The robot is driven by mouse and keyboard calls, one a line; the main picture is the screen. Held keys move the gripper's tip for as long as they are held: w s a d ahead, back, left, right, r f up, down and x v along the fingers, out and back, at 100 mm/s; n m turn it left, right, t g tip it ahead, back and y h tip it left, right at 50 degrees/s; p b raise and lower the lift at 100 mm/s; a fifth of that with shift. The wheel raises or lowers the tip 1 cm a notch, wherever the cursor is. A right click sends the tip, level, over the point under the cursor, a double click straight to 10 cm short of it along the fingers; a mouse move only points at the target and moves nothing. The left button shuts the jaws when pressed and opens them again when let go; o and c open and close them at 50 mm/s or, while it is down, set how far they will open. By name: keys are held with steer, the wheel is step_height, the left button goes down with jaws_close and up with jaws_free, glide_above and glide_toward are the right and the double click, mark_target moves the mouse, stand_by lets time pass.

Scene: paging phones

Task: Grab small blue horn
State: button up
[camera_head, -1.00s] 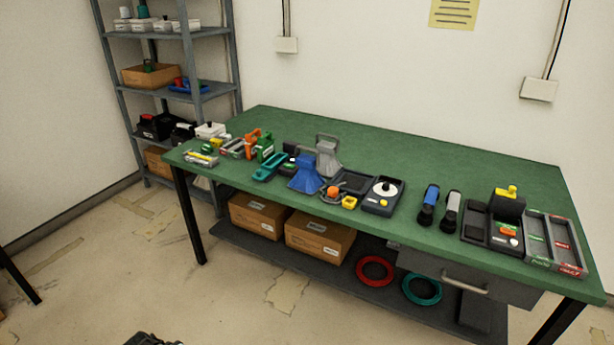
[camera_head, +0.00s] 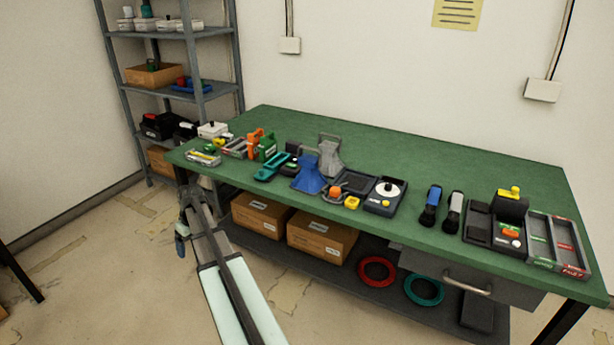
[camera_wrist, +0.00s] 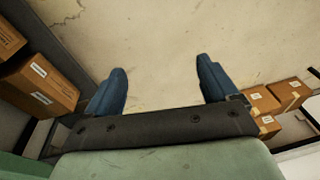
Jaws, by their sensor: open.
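A blue horn (camera_head: 309,178) with a flared front and a handle stands on the green workbench (camera_head: 430,165), left of its middle. A grey horn (camera_head: 330,155) of like shape stands just behind it to the right. My gripper (camera_wrist: 160,68) is open and empty in the wrist view, its two blue fingers spread over bare floor. In the head view my arm rises from the bottom edge, its end in front of the bench's left end, below the top and well apart from the blue horn. The fingertips are hard to make out there.
An orange-knobbed device (camera_head: 335,192), a white-dial unit (camera_head: 385,196) and a teal handset (camera_head: 271,169) crowd the blue horn. Cardboard boxes (camera_head: 318,237) sit on the shelf below. A metal rack (camera_head: 185,92) stands at left. The back right of the bench top is clear.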

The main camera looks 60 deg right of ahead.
steer(key=s+d+r+t, duration=0.1)
steer(key=d+r, duration=0.3)
steer(key=d, duration=0.4)
steer(key=s+d+r, duration=0.2)
steer(key=d+r, duration=0.2)
steer(key=d, duration=0.5)
steer(key=t+h, duration=0.2)
glide_toward(310, 148)
steer(key=shift+y, duration=0.3)
steer(key=x, duration=0.6)
steer(key=shift+f, duration=0.2)
steer(key=shift+x, duration=2.7)
steer(key=shift+w+d+f, duration=0.15)
steer(key=shift+d+f, duration=0.05)
steer(key=shift+f, duration=0.25)
jaws_close()
